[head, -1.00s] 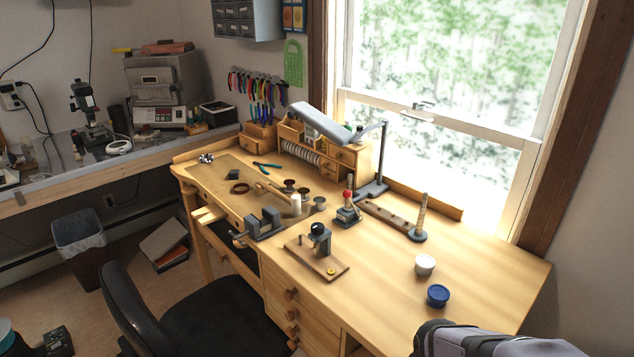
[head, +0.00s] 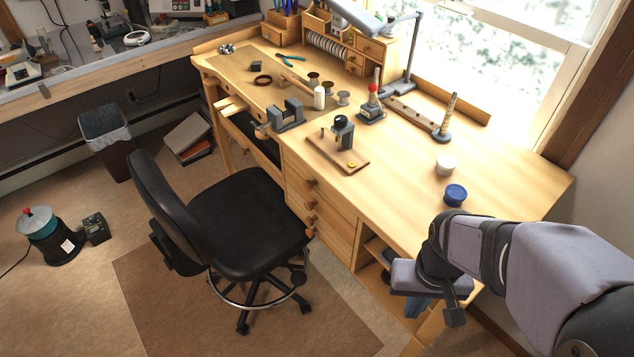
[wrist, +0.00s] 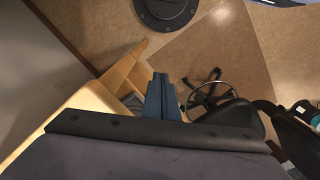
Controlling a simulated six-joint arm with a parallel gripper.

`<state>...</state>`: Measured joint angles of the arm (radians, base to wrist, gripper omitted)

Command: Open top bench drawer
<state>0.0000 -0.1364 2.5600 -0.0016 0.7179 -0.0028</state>
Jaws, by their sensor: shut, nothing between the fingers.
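The wooden bench has a stack of drawers on its front, right of the chair. The top bench drawer (head: 322,196) looks shut, flush with the front, and has a round wooden knob (head: 310,183). Lower knobs line up below it. My gripper (wrist: 161,80) shows in the wrist view as blue fingers, closed together and empty, pointing down past the bench's right part. In the head view its blue fingers (head: 415,307) hang low by the bench's open shelf, right of and below the drawers, well apart from the knob. The drawer front is not clear in the wrist view.
A black chair (head: 243,222) stands close before the bench, left of the drawers. An open shelf (head: 372,250) lies right of the drawers. A blue cup (head: 455,194) and white cup (head: 445,167) are on the bench top.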

